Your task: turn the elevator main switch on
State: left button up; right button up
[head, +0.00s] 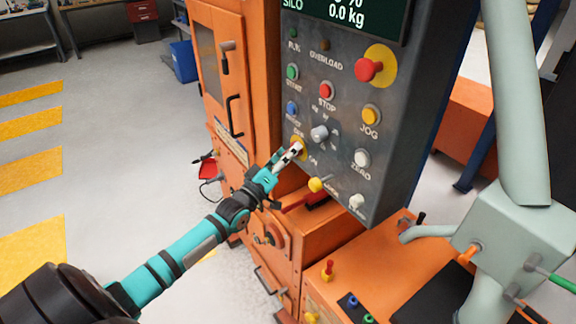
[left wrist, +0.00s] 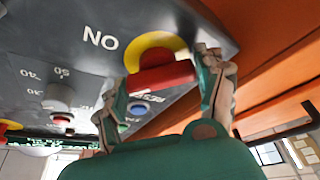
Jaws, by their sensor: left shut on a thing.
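The main switch has a red bar handle (left wrist: 165,78) on a yellow round plate (left wrist: 152,42), with the word ON beside it, upside down in the left wrist view. In the head view its yellow plate (head: 299,140) shows at the lower left edge of the grey control panel (head: 335,175), mostly covered by my gripper. My left gripper (head: 293,152) is at this switch; in the left wrist view its fingers (left wrist: 163,74) stand on either side of the red handle and are shut on it. The handle's exact angle is hard to tell. My right gripper is not in view.
An orange cabinet (head: 235,90) stands behind. A pale green post (head: 515,90) rises at right. Floor at left is clear.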

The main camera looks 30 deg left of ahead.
pick_arm(q)
jog(key=shift+a+f+m+h+b, duration=0.1)
jog(key=shift+m+h+b, duration=1.15)
jog(key=shift+m, duration=1)
jog(key=shift+d+f+m+h+b, duration=0.1)
jog(key=shift+m+h+b, duration=0.85)
jog(key=shift+m+b, duration=0.95)
jog(key=shift+a+f+m+h+b, duration=0.1)
jog(key=shift+m+h+b, duration=1)
jog(key=shift+m, duration=1.45)
jog(key=shift+r, duration=0.1)
jog(key=o, duration=1.2)
jog(key=shift+r, duration=0.1)
jog(key=shift+c, duration=0.2)
jog(key=v, duration=1.2)
jog(key=shift+a, duration=0.15)
